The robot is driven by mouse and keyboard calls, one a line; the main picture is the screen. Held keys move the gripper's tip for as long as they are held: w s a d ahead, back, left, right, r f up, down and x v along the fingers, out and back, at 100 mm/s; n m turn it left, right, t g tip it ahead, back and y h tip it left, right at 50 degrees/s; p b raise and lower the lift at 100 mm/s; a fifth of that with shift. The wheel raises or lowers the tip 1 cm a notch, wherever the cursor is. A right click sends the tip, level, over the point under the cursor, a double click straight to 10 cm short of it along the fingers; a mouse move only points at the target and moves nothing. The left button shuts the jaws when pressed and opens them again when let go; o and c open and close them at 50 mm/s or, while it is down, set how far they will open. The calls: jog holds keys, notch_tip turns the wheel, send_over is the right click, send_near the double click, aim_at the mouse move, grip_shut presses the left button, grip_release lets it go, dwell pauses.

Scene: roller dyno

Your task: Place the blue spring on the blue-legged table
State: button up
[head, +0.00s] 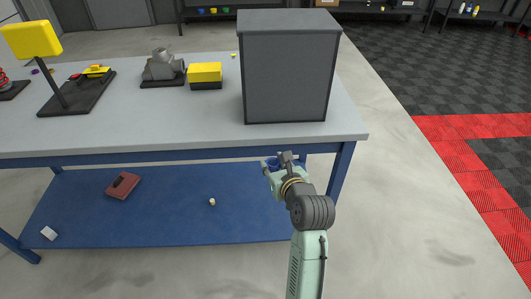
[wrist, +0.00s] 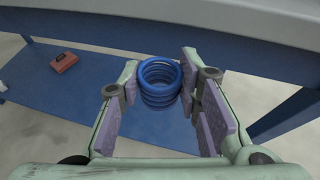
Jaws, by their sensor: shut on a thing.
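The blue spring (wrist: 160,83) is between the finger pads of my gripper (wrist: 158,95) in the wrist view, and the gripper is shut on it. In the head view my gripper (head: 276,163) is in front of the front edge of the blue-legged table, below its top, near the right front leg; only a little blue of the spring shows there. The blue-legged table (head: 190,125) has a grey top and a blue lower shelf (head: 165,205). In the wrist view the underside edge of the tabletop (wrist: 240,20) is above and beyond the spring.
On the tabletop stand a large dark grey box (head: 287,75) at the right, a yellow-and-black block (head: 205,75), a grey metal part (head: 163,66) and a yellow panel on a stand (head: 32,40). The front strip of the top is clear. A red-brown case (head: 123,186) lies on the shelf.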

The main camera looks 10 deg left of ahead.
jog(key=d+f+m+h, duration=0.1)
jog(key=d+f, duration=0.2)
jog(key=f, duration=0.2)
jog(key=d+f+h, duration=0.1)
jog(key=d+f, duration=0.2)
jog(key=f, duration=0.3)
jog(key=d+f+m+t, duration=0.1)
jog(key=d+f, duration=0.2)
jog(key=f, duration=0.3)
jog(key=shift+w+d+m+h, duration=0.3)
jog(key=shift+d+h, duration=0.05)
jog(key=shift+h, duration=0.05)
jog(key=shift+s, duration=0.1)
